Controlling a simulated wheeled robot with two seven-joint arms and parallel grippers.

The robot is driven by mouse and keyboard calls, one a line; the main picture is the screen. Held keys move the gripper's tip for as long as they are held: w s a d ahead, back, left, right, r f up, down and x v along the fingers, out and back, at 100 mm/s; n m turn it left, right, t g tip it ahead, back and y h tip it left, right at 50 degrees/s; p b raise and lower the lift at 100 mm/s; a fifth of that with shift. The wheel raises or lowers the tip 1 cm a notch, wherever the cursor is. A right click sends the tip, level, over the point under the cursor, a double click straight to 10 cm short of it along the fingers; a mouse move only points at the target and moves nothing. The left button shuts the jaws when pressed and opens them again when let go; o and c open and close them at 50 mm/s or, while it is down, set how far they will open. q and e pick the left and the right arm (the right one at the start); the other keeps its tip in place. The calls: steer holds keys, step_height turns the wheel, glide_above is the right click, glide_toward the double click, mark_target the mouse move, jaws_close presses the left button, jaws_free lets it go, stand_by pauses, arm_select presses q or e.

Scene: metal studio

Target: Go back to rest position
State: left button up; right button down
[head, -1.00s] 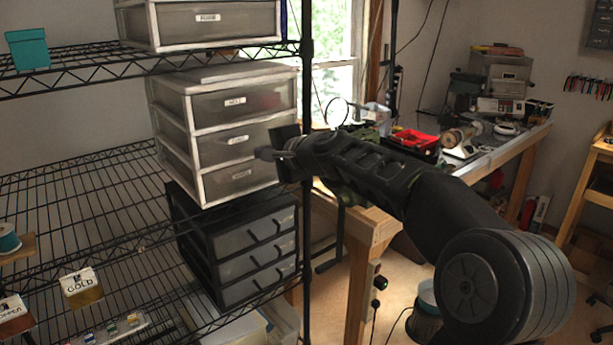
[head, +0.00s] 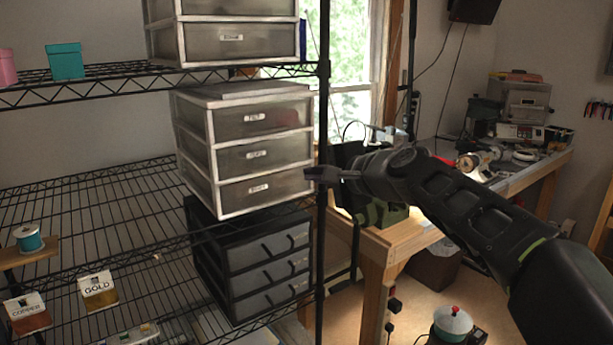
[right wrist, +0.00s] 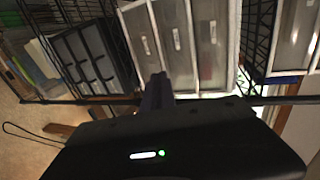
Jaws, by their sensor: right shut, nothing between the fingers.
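My right arm comes in from the lower right of the head view. My right gripper (head: 318,174) is at its end, in front of the shelf post and beside the white drawer unit (head: 213,150). Its fingers are shut and empty. In the right wrist view the closed fingers (right wrist: 158,90) point toward the drawer units, and the white unit (right wrist: 180,45) shows behind them. I cannot tell whether the fingertips touch anything. My left gripper is not in view.
A black wire shelf (head: 90,215) on the left carries the white unit, a black drawer unit (head: 265,270), a teal box (head: 66,61), a thread spool (head: 29,239) and Gold (head: 98,290) and Copper (head: 27,314) packets. A wooden workbench (head: 400,240) stands behind my arm.

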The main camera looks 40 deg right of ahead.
stand_by(0.6)
